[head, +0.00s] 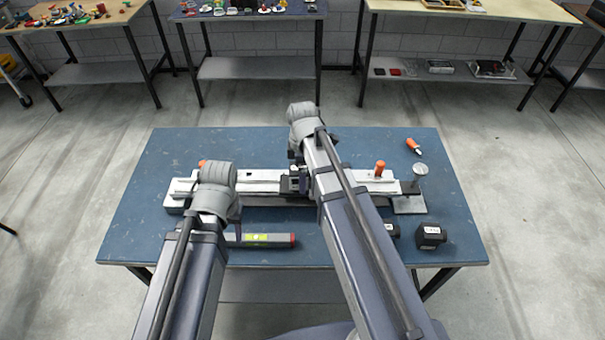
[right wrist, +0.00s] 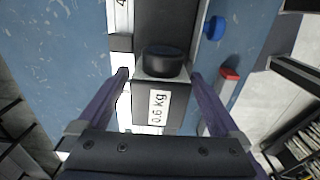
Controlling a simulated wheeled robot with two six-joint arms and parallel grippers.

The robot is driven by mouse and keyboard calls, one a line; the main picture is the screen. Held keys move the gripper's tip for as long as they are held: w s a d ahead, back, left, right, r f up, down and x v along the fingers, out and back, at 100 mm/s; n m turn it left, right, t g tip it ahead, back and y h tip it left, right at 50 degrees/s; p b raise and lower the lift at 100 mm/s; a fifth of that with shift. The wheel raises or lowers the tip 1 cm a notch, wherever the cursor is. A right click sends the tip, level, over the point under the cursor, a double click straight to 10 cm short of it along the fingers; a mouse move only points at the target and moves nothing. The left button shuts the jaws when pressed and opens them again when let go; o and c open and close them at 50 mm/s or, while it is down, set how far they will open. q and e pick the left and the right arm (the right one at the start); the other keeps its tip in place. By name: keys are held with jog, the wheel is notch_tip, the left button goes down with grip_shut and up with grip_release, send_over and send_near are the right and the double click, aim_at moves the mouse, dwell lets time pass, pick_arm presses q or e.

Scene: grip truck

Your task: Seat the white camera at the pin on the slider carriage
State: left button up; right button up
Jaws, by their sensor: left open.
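A boxy camera (right wrist: 165,95) with a black round lens and a white "0.6 kg" label sits between the fingers of my right gripper (right wrist: 160,72) in the right wrist view. It looks pale on top and shaded in front. The fingers lie close along both its sides; whether they press on it is unclear. In the head view my right arm reaches down at the slider carriage (head: 285,184), midway along the pale rail (head: 258,187). The arm hides most of the camera and carriage, and the pin cannot be made out. My left gripper (head: 236,209) is open at the rail's left part.
The slider lies across a blue table (head: 180,150). A black labelled block (head: 430,236) stands front right. An orange-capped bottle (head: 413,146) and a pale disc (head: 420,169) lie back right. The back left of the table is clear.

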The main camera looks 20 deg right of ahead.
notch_tip(320, 180, up, 8)
jog(key=p, duration=0.8)
jog(key=shift+f, duration=0.1)
dwell(0.6)
jog(key=s+a+m+h, duration=0.1)
jog(key=s+a+m, duration=1)
jog(key=s, duration=0.3)
jog(key=shift+a, duration=0.25)
